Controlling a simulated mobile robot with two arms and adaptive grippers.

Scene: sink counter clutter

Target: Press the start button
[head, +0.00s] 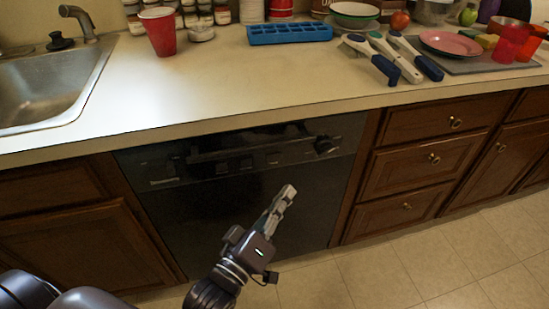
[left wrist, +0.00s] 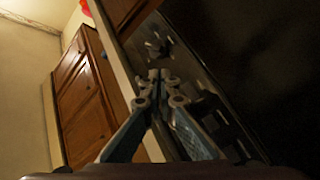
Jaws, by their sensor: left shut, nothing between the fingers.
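The black dishwasher (head: 250,210) is built in under the counter, with its door closed. Its control panel (head: 215,165) runs along the top and carries a few small buttons (head: 247,162) and a round dark knob (head: 324,145) at the right end. I cannot read which button is the start button. My left gripper (head: 288,191) is in front of the door, below the panel's right part, shut and empty. In the left wrist view its fingertips (left wrist: 154,75) are together, with the knob (left wrist: 156,44) just beyond them in the picture. My right gripper is not in view.
The counter edge (head: 200,127) overhangs the panel. Wooden drawers (head: 420,160) stand to the right and a cabinet (head: 90,245) to the left. A red cup (head: 161,34), a blue ice tray (head: 290,32) and brushes (head: 385,58) are on the counter. The floor in front is clear.

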